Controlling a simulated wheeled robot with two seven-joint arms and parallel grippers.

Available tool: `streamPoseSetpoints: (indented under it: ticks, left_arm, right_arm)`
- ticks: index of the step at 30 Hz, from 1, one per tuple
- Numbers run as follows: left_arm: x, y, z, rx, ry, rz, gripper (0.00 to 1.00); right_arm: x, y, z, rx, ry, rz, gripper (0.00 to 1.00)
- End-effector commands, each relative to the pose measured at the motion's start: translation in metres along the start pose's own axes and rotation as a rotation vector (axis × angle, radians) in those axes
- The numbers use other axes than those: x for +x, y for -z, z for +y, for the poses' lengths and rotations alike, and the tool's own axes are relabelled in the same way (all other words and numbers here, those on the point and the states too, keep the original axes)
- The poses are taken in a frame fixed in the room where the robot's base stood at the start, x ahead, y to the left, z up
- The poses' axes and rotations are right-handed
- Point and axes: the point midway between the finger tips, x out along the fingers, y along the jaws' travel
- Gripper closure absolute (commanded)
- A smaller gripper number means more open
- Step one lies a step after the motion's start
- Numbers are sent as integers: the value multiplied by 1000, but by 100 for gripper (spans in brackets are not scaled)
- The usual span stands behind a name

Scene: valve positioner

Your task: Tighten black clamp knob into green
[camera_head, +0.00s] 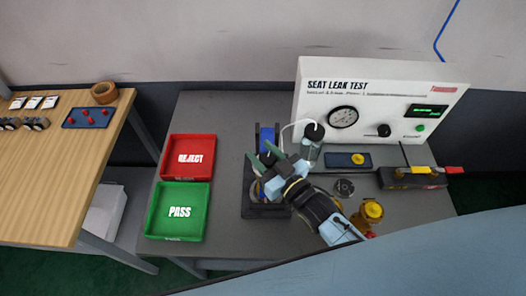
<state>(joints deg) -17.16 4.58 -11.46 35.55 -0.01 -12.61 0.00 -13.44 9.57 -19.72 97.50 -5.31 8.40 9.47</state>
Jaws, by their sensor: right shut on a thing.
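My right gripper (262,155) reaches in from the lower right over the black fixture (252,208) with a blue upright (266,135). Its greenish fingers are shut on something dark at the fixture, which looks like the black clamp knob. The fingers and wrist hide most of that knob and the middle of the fixture. No green mark on the fixture can be made out. My left gripper is not in view.
A red REJECT tray (188,173) and a green PASS tray (152,222) lie left of the fixture. The white seat leak test box (375,100) stands behind. A wooden table (60,170) is at far left.

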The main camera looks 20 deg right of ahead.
Motion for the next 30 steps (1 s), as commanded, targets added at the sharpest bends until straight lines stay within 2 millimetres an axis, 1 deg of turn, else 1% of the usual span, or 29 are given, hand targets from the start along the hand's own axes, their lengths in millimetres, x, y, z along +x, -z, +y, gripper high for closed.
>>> streamPoseSetpoints:
  ticks: [14,15,19,27,30]
  left_arm:
    - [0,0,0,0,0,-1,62]
    - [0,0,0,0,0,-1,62]
    - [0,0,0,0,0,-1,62]
    - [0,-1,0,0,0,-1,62]
    - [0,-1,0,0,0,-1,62]
  right_arm:
    - [0,1,0,-1,-11,4,84]
    - [0,1,0,-1,-11,4,58]
    - [0,1,0,-1,-11,3,40]
    - [0,1,0,0,-11,2,40]
    - [-4,0,0,0,-11,2,40]
